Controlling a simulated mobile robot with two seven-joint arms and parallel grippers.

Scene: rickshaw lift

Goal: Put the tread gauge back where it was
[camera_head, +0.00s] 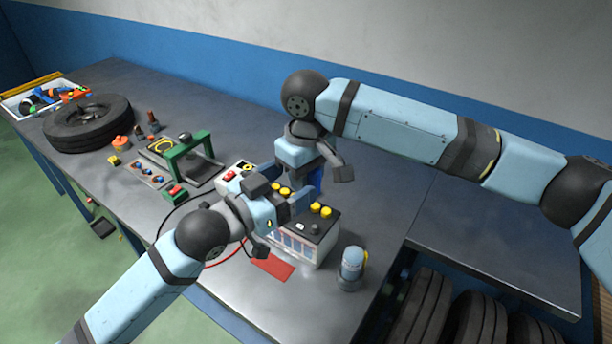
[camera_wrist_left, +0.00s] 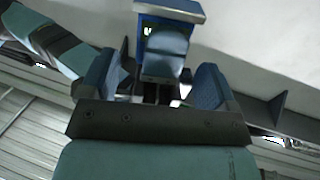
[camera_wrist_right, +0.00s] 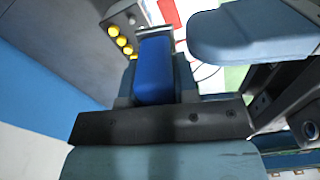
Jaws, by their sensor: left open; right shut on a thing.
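The tread gauge (camera_wrist_right: 153,70) is a blue block with a silver bar at its end in the right wrist view. My right gripper (camera_head: 318,168) is shut on it, above the bench behind the car battery. In the head view only a blue strip of the gauge (camera_head: 317,184) shows below the right gripper; the rest is hidden. My left gripper (camera_head: 287,204) is open over the battery, near the right gripper. In the left wrist view the gauge (camera_wrist_left: 146,22) shows beyond my open left fingers (camera_wrist_left: 150,82), partly covered by a right finger.
The white battery (camera_head: 290,246) has yellow caps. A red mat (camera_head: 274,267) and a blue-grey canister (camera_head: 352,266) are near the front edge. A green press frame (camera_head: 188,158), small trays, a tyre (camera_head: 88,125) and a crate (camera_head: 22,107) stand left. The bench behind the press is clear.

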